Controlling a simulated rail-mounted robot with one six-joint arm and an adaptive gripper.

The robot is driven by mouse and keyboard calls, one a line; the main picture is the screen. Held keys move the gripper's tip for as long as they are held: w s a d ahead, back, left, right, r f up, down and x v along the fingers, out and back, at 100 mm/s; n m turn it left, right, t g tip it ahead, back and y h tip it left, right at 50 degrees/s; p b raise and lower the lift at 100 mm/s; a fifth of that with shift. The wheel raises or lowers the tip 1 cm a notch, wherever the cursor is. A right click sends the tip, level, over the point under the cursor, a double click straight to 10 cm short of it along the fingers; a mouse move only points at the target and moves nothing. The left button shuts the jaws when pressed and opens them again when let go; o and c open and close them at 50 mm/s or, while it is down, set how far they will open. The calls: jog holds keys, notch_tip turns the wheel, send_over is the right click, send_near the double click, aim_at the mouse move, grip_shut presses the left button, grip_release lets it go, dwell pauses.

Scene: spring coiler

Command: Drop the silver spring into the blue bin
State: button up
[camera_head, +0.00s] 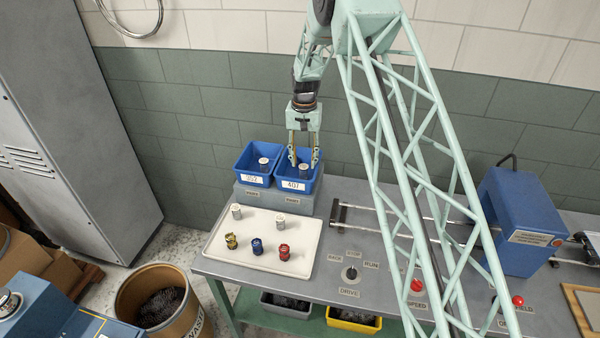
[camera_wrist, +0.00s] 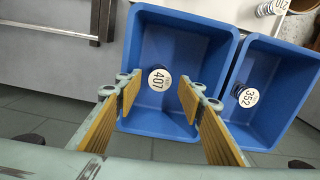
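Two blue bins stand side by side on a grey stand: a left bin (camera_head: 240,179) labelled 352 and a right bin (camera_head: 288,187) labelled 407. In the wrist view the 407 bin (camera_wrist: 140,50) is left of the 352 bin (camera_wrist: 308,75). A white-capped piece marked 407 (camera_wrist: 159,80) stands in the 407 bin. It is small in the head view (camera_head: 304,169); its coil colour is hard to tell. A capped piece marked 352 (camera_wrist: 247,96) stands in the other bin. My gripper (camera_head: 303,161) is open over the 407 bin, its fingertips (camera_wrist: 161,92) apart and empty.
A cream tray (camera_head: 222,262) holds two silver-looking capped pieces (camera_head: 237,211) (camera_head: 280,221) and yellow (camera_head: 231,241), blue (camera_head: 257,246) and red (camera_head: 284,252) springs. A blue machine (camera_head: 520,225) stands right. A waste drum (camera_head: 188,318) stands on the floor at left.

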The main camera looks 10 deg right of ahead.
jog(key=shift+r, duration=0.2)
notch_tip(320, 180, up, 12)
jog(key=shift+f, duration=0.2)
dwell(0.7)
jog(key=shift+r, duration=0.1)
dwell(0.8)
